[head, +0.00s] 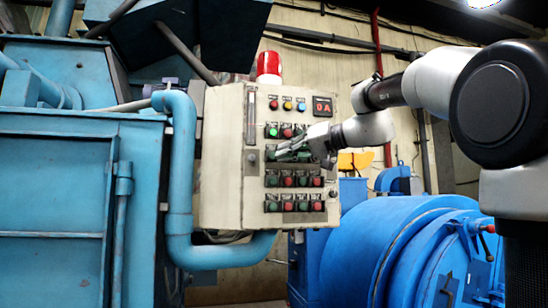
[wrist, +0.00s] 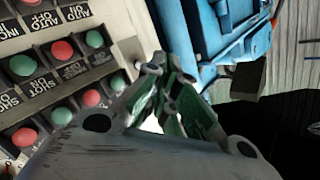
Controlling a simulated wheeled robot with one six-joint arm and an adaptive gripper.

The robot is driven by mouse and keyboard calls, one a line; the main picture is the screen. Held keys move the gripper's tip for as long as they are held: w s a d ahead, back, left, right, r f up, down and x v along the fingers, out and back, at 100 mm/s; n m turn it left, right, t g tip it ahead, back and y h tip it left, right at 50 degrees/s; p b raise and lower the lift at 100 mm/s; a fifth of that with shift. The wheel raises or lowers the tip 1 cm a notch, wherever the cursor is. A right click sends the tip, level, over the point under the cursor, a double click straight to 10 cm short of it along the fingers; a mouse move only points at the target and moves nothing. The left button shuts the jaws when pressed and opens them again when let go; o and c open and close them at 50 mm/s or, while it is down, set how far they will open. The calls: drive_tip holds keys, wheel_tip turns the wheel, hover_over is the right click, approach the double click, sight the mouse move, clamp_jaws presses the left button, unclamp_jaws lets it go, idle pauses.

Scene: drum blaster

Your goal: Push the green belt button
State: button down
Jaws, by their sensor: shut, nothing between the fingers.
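A pale control panel (head: 228,160) carries rows of green and red buttons. A bright green button (head: 273,131) sits at the upper left of these rows, and another green button (head: 272,181) is lower down. I cannot tell which one is the belt button. My gripper (head: 280,154) is shut and empty in front of the panel, hiding part of the middle rows. In the wrist view, the gripper's fingertips (wrist: 168,75) are by the panel's edge, right of the buttons. Green buttons (wrist: 94,38) there have upside-down labels reading "SHOT" and "AUTO"; no belt label is legible.
A red beacon (head: 269,67) stands on the panel's top. A thick blue pipe (head: 180,180) runs along its left side by a large blue machine (head: 60,200). A blue drum (head: 390,250) lies below right. A red display (head: 322,107) is at the panel's upper right.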

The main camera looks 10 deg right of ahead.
sight(273, 156)
drive_tip(key=w, duration=0.8)
drive_tip(key=shift+w, duration=0.2)
drive_tip(key=shift+w, duration=0.1)
idle(1.1)
drive_tip(key=shift+w, duration=0.3)
